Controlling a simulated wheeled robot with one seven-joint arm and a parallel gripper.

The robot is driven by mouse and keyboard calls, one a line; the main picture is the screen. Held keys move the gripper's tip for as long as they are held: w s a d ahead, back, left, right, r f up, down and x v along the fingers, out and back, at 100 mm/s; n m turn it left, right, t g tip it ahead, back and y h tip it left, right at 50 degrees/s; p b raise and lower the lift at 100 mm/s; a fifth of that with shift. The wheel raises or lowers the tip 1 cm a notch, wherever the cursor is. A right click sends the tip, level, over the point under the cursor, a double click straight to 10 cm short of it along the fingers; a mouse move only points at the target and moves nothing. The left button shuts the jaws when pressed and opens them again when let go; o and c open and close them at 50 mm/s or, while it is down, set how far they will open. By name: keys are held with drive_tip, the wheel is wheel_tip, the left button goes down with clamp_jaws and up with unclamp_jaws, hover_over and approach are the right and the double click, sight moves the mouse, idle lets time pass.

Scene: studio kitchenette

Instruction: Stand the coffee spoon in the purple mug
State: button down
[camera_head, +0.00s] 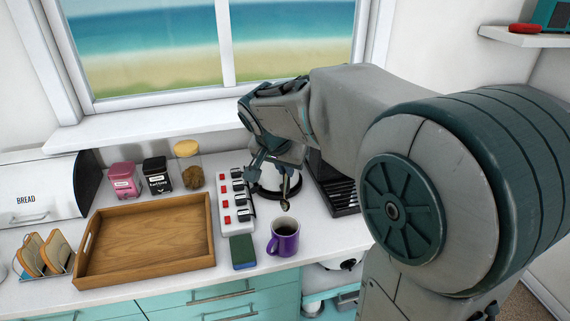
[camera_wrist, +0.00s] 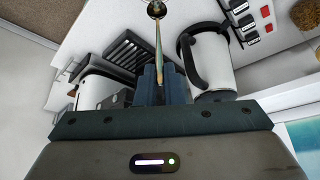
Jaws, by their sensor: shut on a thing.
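The purple mug (camera_head: 285,240) stands upright on the counter near its front edge, with its handle to the left and a dark inside. My gripper (camera_head: 272,160) is above and behind the mug, shut on the coffee spoon (camera_head: 285,204). The spoon hangs bowl down, and its bowl appears just above the mug's rim, seemingly apart from it. In the wrist view the spoon (camera_wrist: 160,45) reaches out from between the fingers of my gripper (camera_wrist: 164,82), bowl at the top edge. I cannot make out the mug in the wrist view.
A white jug with a black handle (camera_wrist: 215,62) stands close beside my gripper. A power strip (camera_head: 236,203), a sponge (camera_head: 242,252) and a wooden tray (camera_head: 150,235) lie left of the mug. A dark slatted rack (camera_head: 341,193) is to the right.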

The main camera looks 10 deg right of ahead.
sight(286, 181)
drive_tip(key=shift+f+b, duration=0.85)
drive_tip(key=shift+f, duration=1)
wheel_tip(286, 181, down, 7)
drive_tip(key=b, duration=0.7)
drive_tip(key=shift+f, duration=0.1)
drive_tip(key=c, duration=1.5)
unclamp_jaws()
drive_tip(key=b+v, duration=0.1)
drive_tip(key=v, duration=1.2)
drive_tip(key=shift+s+a+r, duration=0.1)
drive_tip(key=shift+s+r, duration=0.05)
drive_tip(key=shift+r, duration=0.25)
